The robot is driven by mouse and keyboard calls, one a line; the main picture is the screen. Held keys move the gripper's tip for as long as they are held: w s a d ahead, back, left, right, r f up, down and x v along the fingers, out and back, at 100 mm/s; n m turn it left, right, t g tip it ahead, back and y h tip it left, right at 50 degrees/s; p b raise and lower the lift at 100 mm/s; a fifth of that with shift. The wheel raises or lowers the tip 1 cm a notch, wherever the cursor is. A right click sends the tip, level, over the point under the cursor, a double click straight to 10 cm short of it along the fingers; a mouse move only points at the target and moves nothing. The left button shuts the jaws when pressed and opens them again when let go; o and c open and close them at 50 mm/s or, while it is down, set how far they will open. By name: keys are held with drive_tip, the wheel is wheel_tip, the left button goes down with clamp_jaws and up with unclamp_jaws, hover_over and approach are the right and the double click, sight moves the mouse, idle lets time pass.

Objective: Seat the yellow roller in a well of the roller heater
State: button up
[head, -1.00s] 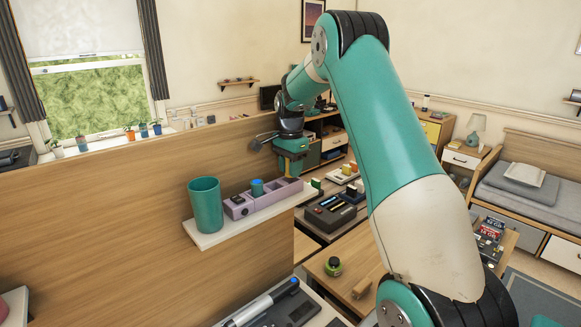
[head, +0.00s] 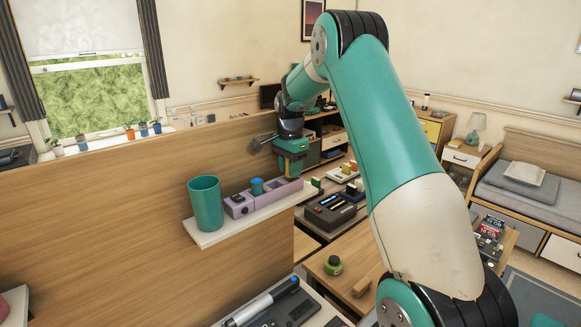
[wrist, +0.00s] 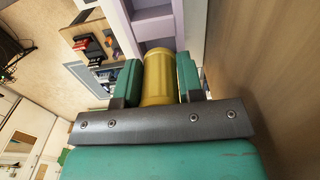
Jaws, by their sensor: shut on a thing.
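The yellow roller (wrist: 157,80) is between the two green fingers of my gripper (wrist: 158,72) in the wrist view, which are shut on it. The roller heater (head: 239,206) is a long lilac block on a white wall shelf. A blue roller (head: 257,186) stands in one of its wells. My gripper (head: 292,172) is over the right end of the heater in the head view, and the roller is hard to make out there. In the wrist view a lilac walled well of the heater (wrist: 152,27) shows just beyond the roller. I cannot tell whether they touch.
A teal cup (head: 205,205) stands on the white shelf (head: 213,241) left of the heater. The wooden panel (head: 110,215) rises right behind the shelf. A desk with a dark device (head: 330,212) lies lower, right of the shelf.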

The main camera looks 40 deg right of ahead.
drive_tip(key=shift+f+b, duration=0.35)
drive_tip(key=shift+f, duration=0.35)
drive_tip(key=o, duration=1)
wheel_tip(320, 180, up, 18)
drive_tip(key=b, duration=0.3)
drive_tip(key=shift+f+b, duration=0.25)
drive_tip(key=shift+b, duration=0.1)
